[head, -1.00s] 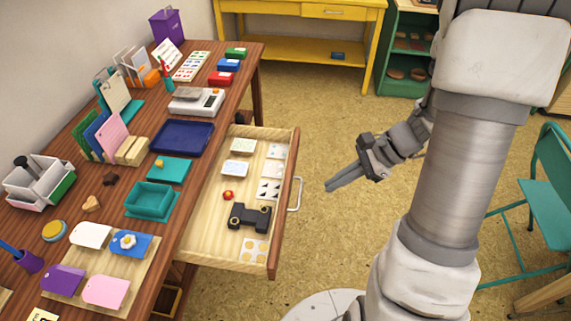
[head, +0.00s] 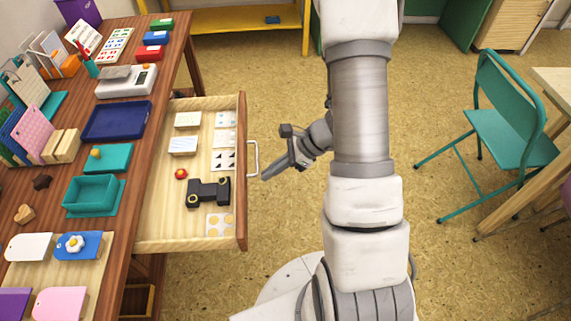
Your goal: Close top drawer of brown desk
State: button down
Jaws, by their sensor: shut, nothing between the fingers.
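The brown desk (head: 139,108) stands along the left. Its top drawer (head: 241,222) is pulled well out to the right, with a pale wood inside and a brown front. A light metal handle (head: 253,159) sits on the drawer front. My gripper (head: 266,176) is shut and empty, just right of the handle in the picture, its fingers pointing left toward the front. A small gap shows between the fingertips and the handle. In the drawer lie a black two-part object (head: 208,191), a red ball-like item (head: 181,174) and several cards (head: 187,120).
On the desk top are a blue tray (head: 117,122), a teal box (head: 92,193), a scale (head: 127,82) and several coloured inkpads (head: 155,38). A teal chair (head: 503,95) stands at the right. The floor right of the drawer is open.

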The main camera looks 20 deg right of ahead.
aim_at(246, 179)
jog(key=shift+w+a+r, duration=0.1)
jog(key=shift+w+a, duration=0.2)
jog(key=shift+a, duration=0.55)
jog(key=shift+w+a+r, duration=0.1)
jog(key=shift+w+a, duration=0.15)
jog(key=shift+a, duration=0.55)
jog(key=w+a+b, duration=0.1)
jog(key=w+a, duration=0.1)
jog(key=a, duration=0.5)
jog(key=w+a+b, duration=0.1)
jog(key=w+a, duration=0.2)
jog(key=a, duration=0.5)
jog(key=w+a+b, duration=0.1)
jog(key=w+a, duration=0.1)
jog(key=a, duration=0.5)
jog(key=shift+w+a, duration=0.15)
jog(key=shift+a, duration=0.15)
jog(key=shift+d, duration=0.1)
